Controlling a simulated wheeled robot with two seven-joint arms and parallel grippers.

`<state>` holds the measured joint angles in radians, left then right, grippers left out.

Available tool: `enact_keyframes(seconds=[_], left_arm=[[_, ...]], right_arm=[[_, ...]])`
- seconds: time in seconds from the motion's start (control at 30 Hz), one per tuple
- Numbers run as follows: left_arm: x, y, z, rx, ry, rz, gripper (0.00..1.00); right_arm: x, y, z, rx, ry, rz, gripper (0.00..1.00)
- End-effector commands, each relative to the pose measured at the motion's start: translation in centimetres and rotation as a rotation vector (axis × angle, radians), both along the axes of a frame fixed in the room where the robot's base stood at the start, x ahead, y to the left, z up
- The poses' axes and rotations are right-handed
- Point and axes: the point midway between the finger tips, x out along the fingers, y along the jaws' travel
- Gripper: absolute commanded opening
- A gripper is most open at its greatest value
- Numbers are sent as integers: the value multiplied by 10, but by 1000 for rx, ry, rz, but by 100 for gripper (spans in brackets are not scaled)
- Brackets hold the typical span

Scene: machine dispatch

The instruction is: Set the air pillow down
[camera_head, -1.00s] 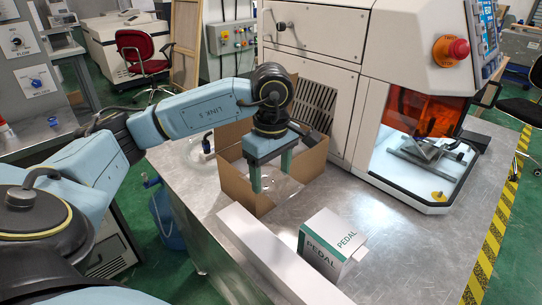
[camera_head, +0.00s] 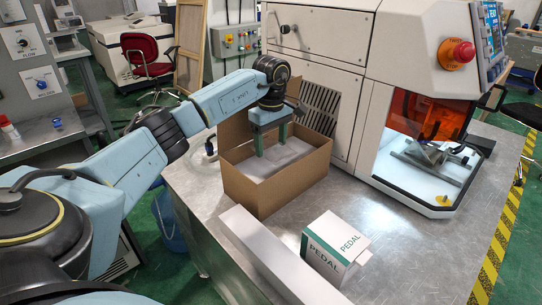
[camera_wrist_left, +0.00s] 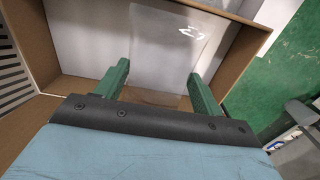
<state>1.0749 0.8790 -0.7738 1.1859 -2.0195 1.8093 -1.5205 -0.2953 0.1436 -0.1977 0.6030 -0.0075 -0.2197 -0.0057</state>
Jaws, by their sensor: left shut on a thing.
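The air pillow (camera_wrist_left: 165,55) is a clear, thin sheet-like pouch with a small white mark, in the left wrist view. It sits between the two green fingers of my left gripper (camera_wrist_left: 160,85), which is shut on it. In the head view my left gripper (camera_head: 271,147) points down at the open cardboard box (camera_head: 285,187), with its fingertips over the opening. A pale grey surface shows inside the box; I cannot tell there where the pillow ends. Whether the pillow touches the box floor is hidden. My right gripper is not in view.
A white PEDAL carton (camera_head: 330,250) and a long white bar-like box (camera_head: 275,255) stand in front of the box on the metal table (camera_head: 400,245). A large machine (camera_head: 345,60) stands close behind the box. Bare table lies to the right.

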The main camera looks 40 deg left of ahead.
Motion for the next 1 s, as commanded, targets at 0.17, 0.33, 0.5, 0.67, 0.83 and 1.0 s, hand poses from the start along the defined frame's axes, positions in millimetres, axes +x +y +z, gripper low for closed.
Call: enact_keyframes(seconds=[0.17,0.33,0.5,0.67,0.83,1.0], left_arm=[[1,0,-12,-1,-4,1,47],[0,-1,-36,-2,-1,2,47],[3,3,-48,-1,-4,3,47],[3,3,-47,0,-5,2,47],[3,3,-50,0,-4,2,69],[3,3,-50,0,-4,2,90]], right_arm=[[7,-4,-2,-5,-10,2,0],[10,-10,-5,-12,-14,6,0],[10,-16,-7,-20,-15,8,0],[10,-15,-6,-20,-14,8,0],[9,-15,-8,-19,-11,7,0],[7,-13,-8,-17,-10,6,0]])
